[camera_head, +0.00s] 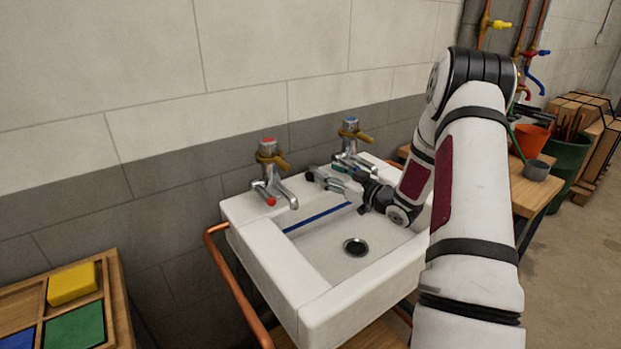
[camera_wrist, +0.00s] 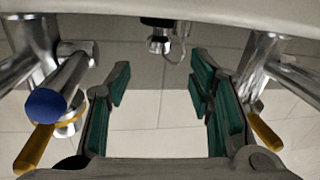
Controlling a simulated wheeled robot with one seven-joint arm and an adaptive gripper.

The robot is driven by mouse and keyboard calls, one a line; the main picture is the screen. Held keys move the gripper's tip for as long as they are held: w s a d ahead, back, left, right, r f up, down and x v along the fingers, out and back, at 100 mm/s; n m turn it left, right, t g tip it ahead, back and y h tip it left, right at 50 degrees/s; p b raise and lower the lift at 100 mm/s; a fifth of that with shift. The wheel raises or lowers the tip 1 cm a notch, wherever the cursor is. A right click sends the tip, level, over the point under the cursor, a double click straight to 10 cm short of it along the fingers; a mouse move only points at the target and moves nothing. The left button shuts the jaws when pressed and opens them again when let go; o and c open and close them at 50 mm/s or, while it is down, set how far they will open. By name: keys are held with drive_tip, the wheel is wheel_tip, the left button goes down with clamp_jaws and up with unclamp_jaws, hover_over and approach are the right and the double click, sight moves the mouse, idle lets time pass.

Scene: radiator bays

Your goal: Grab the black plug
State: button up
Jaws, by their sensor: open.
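In the wrist view a small dark piece with a chrome stub under it, apparently the black plug (camera_wrist: 157,21), shows at top centre against the white sink edge.
The red-topped tap (camera_head: 268,172) stands left of my gripper and the blue-topped tap (camera_head: 351,140) behind it, both close. The white sink (camera_head: 318,305) has a dark round drain (camera_head: 356,247). A copper rail (camera_head: 240,290) runs along its left side. A wooden tray (camera_head: 117,300) stands lower left.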

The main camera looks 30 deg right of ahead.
sight(313, 165)
drive_tip(key=shift+w+a+f+b, duration=0.1)
drive_tip(key=shift+w+a+b, duration=0.1)
drive_tip(key=shift+w, duration=1)
drive_tip(key=shift+w+a+f+b, duration=0.1)
drive_tip(key=shift+w+a+f, duration=0.05)
drive_tip(key=shift+w, duration=1.05)
drive_tip(key=shift+w+a+f+b, duration=0.1)
drive_tip(key=shift+w+a+b, duration=0.1)
drive_tip(key=shift+w, duration=1)
clamp_jaws()
